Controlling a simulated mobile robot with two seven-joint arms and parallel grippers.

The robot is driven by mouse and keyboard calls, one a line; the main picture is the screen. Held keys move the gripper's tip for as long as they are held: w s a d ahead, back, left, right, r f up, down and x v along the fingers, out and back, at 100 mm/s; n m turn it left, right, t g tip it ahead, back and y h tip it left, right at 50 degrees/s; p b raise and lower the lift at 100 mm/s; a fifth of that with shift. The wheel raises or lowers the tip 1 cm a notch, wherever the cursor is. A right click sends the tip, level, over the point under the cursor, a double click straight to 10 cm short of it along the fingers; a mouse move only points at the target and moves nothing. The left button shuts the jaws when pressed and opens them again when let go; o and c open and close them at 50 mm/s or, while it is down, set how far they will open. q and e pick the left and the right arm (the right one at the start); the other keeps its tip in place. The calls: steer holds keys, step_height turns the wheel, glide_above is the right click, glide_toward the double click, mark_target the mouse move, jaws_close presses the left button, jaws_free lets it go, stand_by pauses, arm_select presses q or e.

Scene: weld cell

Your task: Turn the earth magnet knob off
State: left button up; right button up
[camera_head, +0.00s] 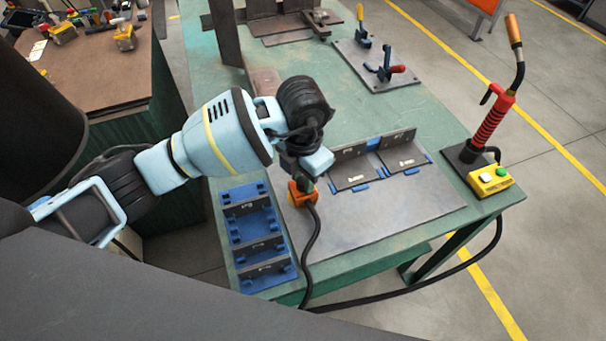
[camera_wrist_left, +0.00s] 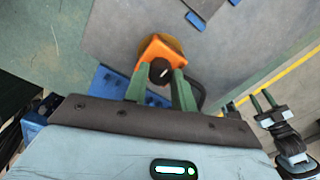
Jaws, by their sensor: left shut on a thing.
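The orange earth magnet (camera_head: 299,195) sits on the grey steel plate near its left edge, with a black cable running from it. My left gripper (camera_head: 308,181) is right above it, pointing down. In the left wrist view, the magnet's orange body (camera_wrist_left: 149,50) carries a round black knob (camera_wrist_left: 160,70) with a short white mark, slanted in the picture. The green fingers of my left gripper (camera_wrist_left: 160,80) stand on either side of the knob and are shut on it. My right gripper (camera_wrist_left: 262,100) shows at the right of the wrist view, its fingers apart and empty.
A blue fixture tray (camera_head: 233,228) lies left of the magnet. Angled steel pieces (camera_head: 352,172) stand on the plate (camera_head: 420,208) to the right. A red-handled torch (camera_head: 490,125) and yellow button box (camera_head: 489,181) are at the right corner. Clamps (camera_head: 385,70) lie further back.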

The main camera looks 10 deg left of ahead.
arm_select(q)
steer(key=shift+r, duration=0.1)
arm_select(e)
steer(key=shift+w+r, duration=0.1)
steer(key=shift+r, duration=0.05)
arm_select(q)
steer(key=shift+r+n+p, duration=0.2)
steer(key=shift+n+p, duration=0.65)
steer(key=shift+n, duration=0.15)
steer(key=n+p, duration=0.2)
steer(key=shift+r+n, duration=0.1)
steer(key=shift+n, duration=0.2)
steer(key=n+p, duration=0.3)
steer(key=n, duration=0.2)
steer(key=shift+w, duration=0.1)
steer(key=shift+n+p, duration=0.35)
steer(key=shift+n, duration=0.35)
steer(key=n, duration=0.2)
steer(key=shift+f+n, duration=0.25)
steer(key=shift+n, duration=0.15)
steer(key=shift+f+n, duration=0.1)
steer(key=shift+n, duration=1.9)
arm_select(e)
steer(key=w+d+r+t, duration=0.1)
steer(key=w+r+t, duration=0.1)
steer(key=w+r, duration=0.5)
steer(key=shift+r, duration=1.45)
steer(key=shift+w, duration=0.1)
arm_select(q)
steer(key=o, duration=1)
